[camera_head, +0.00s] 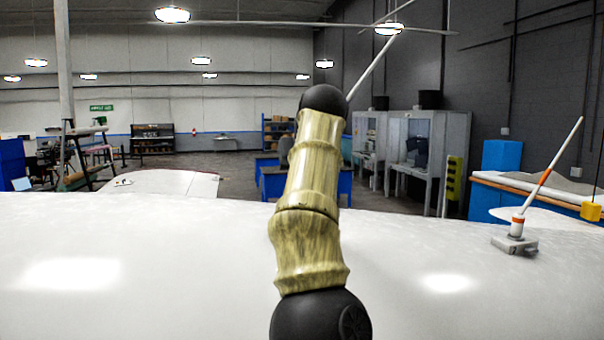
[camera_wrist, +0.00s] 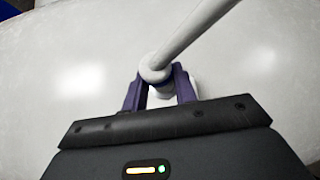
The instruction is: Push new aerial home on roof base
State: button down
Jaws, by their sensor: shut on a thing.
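My gripper (camera_wrist: 158,78) shows in the wrist view with its two purple fingers closed on the lower end of a white aerial (camera_wrist: 195,38). The aerial has a rounded collar at the fingers, and its rod slants up to the right. In the head view its thin white rod (camera_head: 375,67) rises from behind my arm; the gripper itself is hidden there. The white roof (camera_head: 180,255) lies below. Some pale material shows between and beside the fingers, but I cannot tell whether it is the roof base or whether the aerial is seated on it.
Another white aerial with orange bands (camera_head: 545,180) stands tilted on a grey mount (camera_head: 514,245) at the right of the roof. A yellow block (camera_head: 590,211) hangs at the far right. The roof left of my arm is clear.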

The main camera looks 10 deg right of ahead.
jog(key=shift+s+a+r, duration=0.1)
jog(key=shift+s+a, duration=0.15)
jog(key=shift+s, duration=0.25)
jog(key=shift+a, duration=0.1)
jog(key=shift+w+f, duration=0.2)
jog(key=shift+f, duration=0.45)
jog(key=shift+s+f+b, duration=0.1)
jog(key=shift+f+b, duration=0.65)
jog(key=shift+f, duration=0.8)
jog(key=shift+d+f, duration=0.25)
jog(key=shift+r, duration=0.1)
jog(key=shift+b, duration=0.5)
jog(key=shift+f+b, duration=0.8)
